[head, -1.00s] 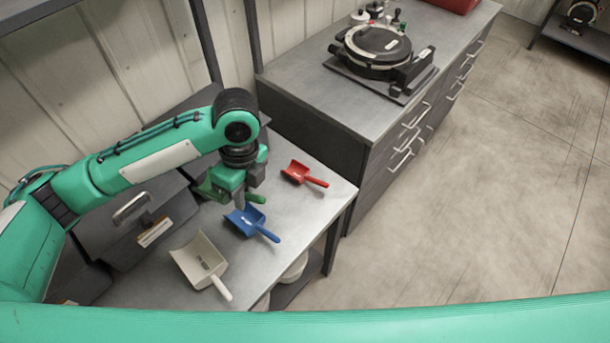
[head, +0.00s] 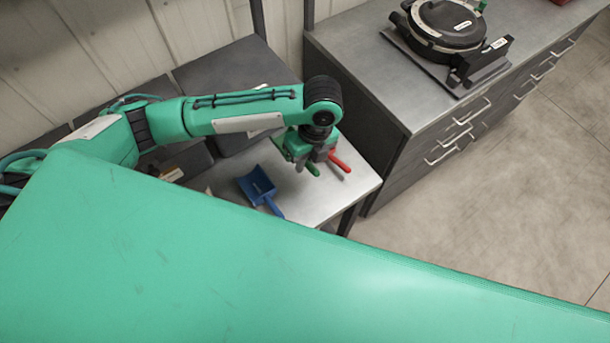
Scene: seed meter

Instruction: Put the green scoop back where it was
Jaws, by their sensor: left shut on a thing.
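My left gripper (head: 306,157) points down over the right part of the small grey table (head: 355,187). It is shut on the green scoop, whose handle (head: 313,169) sticks out toward the front. The scoop's pan is mostly hidden by the gripper. I cannot tell whether the scoop touches the table. The red scoop (head: 341,163) lies just right of the gripper, with only its handle showing clearly. The blue scoop (head: 257,186) lies to the left, apart from the gripper. My right gripper is not in view.
Dark grey boxes (head: 225,75) stand along the back of the table. A drawer cabinet (head: 385,130) rises at the table's right, with a black round device (head: 450,25) on top. My own green body part covers the lower view and hides the table's front left.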

